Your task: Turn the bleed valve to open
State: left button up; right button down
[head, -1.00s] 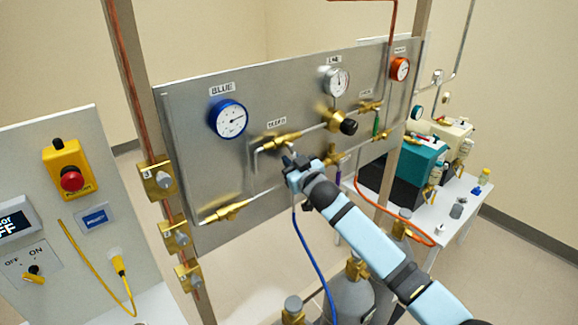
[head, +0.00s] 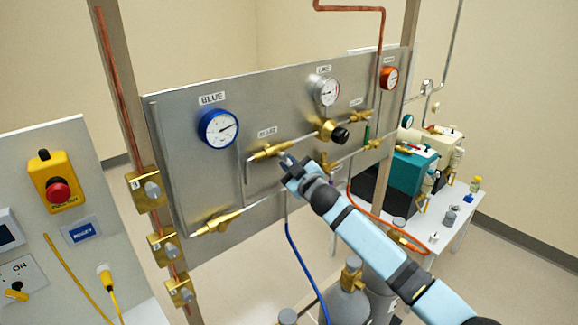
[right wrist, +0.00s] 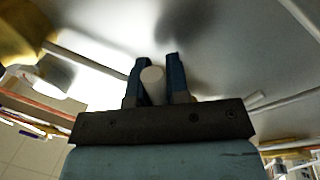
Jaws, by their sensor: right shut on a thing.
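The bleed valve (head: 270,151) is a brass fitting on the steel panel, under a label that reads like BLEED. My right gripper (head: 287,160) is at its lower right side, close against the panel. In the right wrist view my right gripper (right wrist: 157,80) is shut on a pale rounded piece, the valve's handle (right wrist: 153,77), which stands between the two dark fingers. In the head view the fingers mostly hide this handle, so its angle is hard to tell. My left gripper is not in view.
The steel panel (head: 190,175) also carries a blue-rimmed gauge (head: 218,129), a black-knobbed regulator (head: 333,132) and another brass valve (head: 217,223) lower left. A blue hose (head: 296,245) hangs below my right gripper. A yellow box with a red button (head: 56,186) is at left.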

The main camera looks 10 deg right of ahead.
jog(key=c, duration=1.1)
grip_release()
jog(key=shift+s, duration=0.1)
pick_arm(q)
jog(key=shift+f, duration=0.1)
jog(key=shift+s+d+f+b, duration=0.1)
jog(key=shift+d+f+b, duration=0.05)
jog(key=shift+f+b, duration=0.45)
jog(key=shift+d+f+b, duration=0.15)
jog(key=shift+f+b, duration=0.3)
jog(key=shift+b, duration=0.1)
pick_arm(e)
jog(key=v, duration=1.3)
jog(key=shift+s+d, duration=0.15)
jog(key=shift+s, duration=0.15)
